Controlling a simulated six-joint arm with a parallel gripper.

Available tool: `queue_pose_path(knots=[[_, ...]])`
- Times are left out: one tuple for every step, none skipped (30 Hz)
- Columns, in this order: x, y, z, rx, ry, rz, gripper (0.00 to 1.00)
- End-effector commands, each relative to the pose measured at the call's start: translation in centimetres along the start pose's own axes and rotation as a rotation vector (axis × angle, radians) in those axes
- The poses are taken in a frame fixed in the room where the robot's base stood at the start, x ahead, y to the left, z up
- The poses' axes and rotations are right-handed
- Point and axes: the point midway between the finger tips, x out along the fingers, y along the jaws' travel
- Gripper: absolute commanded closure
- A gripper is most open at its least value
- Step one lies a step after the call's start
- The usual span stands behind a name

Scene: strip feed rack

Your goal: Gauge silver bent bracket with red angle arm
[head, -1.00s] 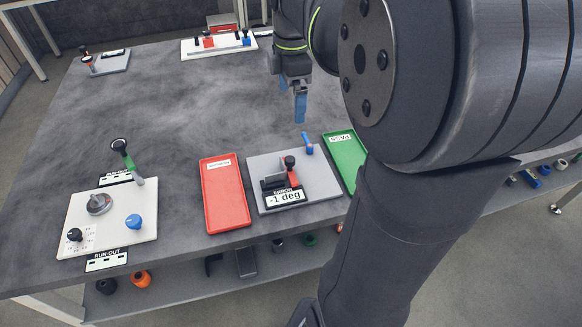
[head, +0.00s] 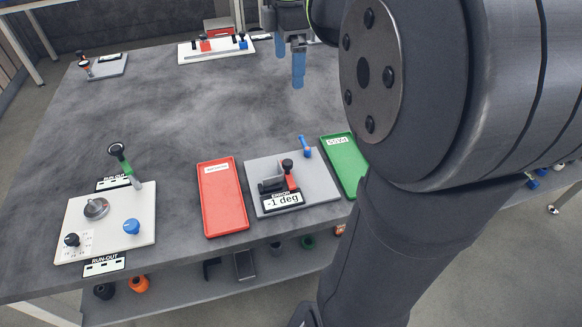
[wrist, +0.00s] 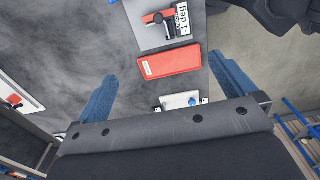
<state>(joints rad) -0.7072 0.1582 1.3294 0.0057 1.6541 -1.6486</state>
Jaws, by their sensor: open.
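The angle gauge is a grey plate (head: 322,184) near the table's front edge, with a red angle arm (head: 290,178) topped by a black knob. Its display (head: 283,201) reads "-1 deg". A dark block sits beside the red arm; I cannot make out a silver bent bracket there or elsewhere. A small blue lever (head: 305,146) stands at the plate's back edge. My gripper (head: 290,64) has blue fingers, is open and empty, and hangs above the table behind the gauge. In the wrist view my gripper (wrist: 166,90) has its fingers wide apart; the gauge plate (wrist: 148,36) shows at the top.
A red tray (head: 222,197) lies left of the gauge, a green "PASS" tray (head: 345,166) right. A white run-out station (head: 107,222) stands at the left front. A white fixture (head: 217,48) and small grey plate (head: 107,66) are at the back. The table's middle is clear.

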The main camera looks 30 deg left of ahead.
Motion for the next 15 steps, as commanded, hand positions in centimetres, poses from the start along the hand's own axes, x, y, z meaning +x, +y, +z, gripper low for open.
queue_pose_path(knots=[[-0.47, 0.05, 0.01, 0.0, 0.0, 0.002, 0.0], [-0.65, 0.03, 0.01, 0.0, 0.0, 0.001, 0.0], [-0.83, 0.0, 0.01, 0.0, 0.0, 0.0, 0.0], [-0.93, -0.01, 0.01, 0.0, 0.0, 0.0, 0.0], [-0.99, -0.02, 0.01, 0.0, 0.0, 0.0, 0.0], [-1.03, -0.02, 0.01, 0.0, 0.0, 0.0, 0.0], [-1.04, -0.02, 0.01, 0.0, 0.0, 0.0, 0.0], [-1.04, -0.02, 0.01, 0.0, 0.0, 0.0, 0.0], [-1.03, -0.02, 0.0, 0.0, 0.0, 0.0, 0.0], [-1.03, -0.02, 0.0, 0.0, 0.0, 0.0, 0.0], [-1.02, -0.02, 0.0, 0.0, 0.0, 0.0, 0.0], [-1.02, -0.02, 0.0, 0.0, 0.0, 0.0, 0.04], [-1.02, -0.02, 0.0, 0.0, 0.0, 0.0, 0.1], [-1.01, -0.02, 0.0, 0.0, 0.0, 0.0, 0.16], [-1.01, -0.02, 0.0, 0.0, 0.0, 0.0, 0.24]])
